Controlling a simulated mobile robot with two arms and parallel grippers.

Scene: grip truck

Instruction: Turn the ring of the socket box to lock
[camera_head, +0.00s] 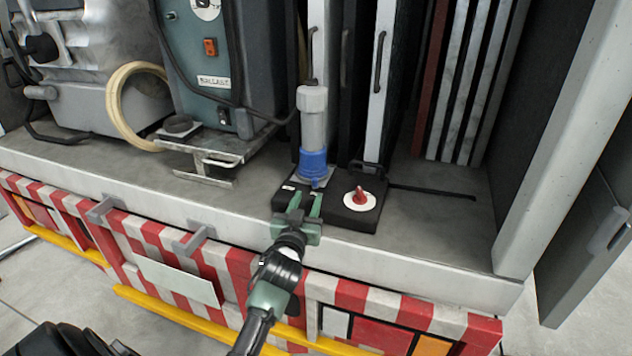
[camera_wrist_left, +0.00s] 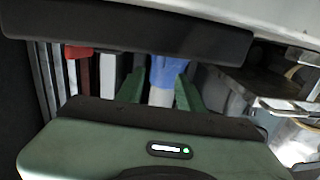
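The black socket box (camera_head: 335,210) sits at the front edge of the truck's grey deck. A blue ring (camera_head: 313,164) stands on its left part, with an upright grey plug (camera_head: 314,125) rising from it. A red knob (camera_head: 359,195) on a white disc is on the right part. My left gripper (camera_head: 305,201) is in front of the blue ring, fingers apart and empty. In the left wrist view the blue ring (camera_wrist_left: 170,72) shows between and beyond the open green fingers (camera_wrist_left: 160,91). I cannot tell whether they touch anything. My right gripper is not in view.
A grey-green machine (camera_head: 215,60) with cables and a metal bracket (camera_head: 205,160) stand left of the box. Upright panels with handles (camera_head: 380,60) stand close behind the plug. Bare deck (camera_head: 440,235) lies to the right, bounded by a pale post (camera_head: 550,150).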

